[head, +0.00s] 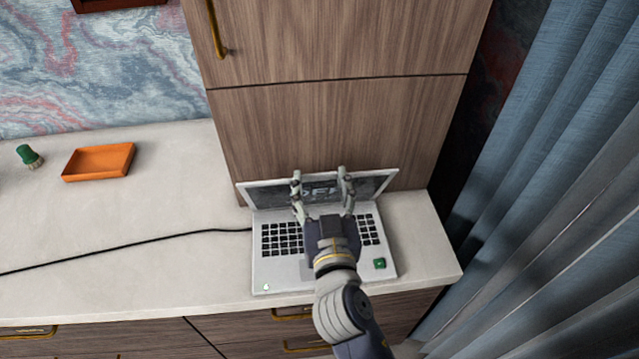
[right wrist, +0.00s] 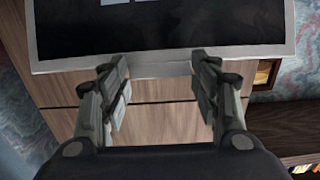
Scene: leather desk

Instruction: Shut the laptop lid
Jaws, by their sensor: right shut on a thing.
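The silver laptop (head: 275,275) sits on the pale desk top, its keyboard facing up. Its lid (head: 262,193) stands raised at the back, dark screen facing me. My right gripper (head: 320,174) reaches over the keyboard to the lid's top edge, its two fingers set apart across the lid. In the right wrist view the lid (right wrist: 60,62) spans the top, and the right gripper (right wrist: 160,72) has a finger on each side of the middle of its edge. It is closed on the lid; the exact contact is hard to see. My left gripper is out of view.
A wooden cabinet (head: 340,120) stands close behind the lid. A black cable (head: 130,244) runs left from the laptop. An orange tray (head: 98,162) and a green brush (head: 29,156) lie far left. Blue curtains (head: 560,150) hang at right. The desk (head: 170,280) left of the laptop is mostly clear.

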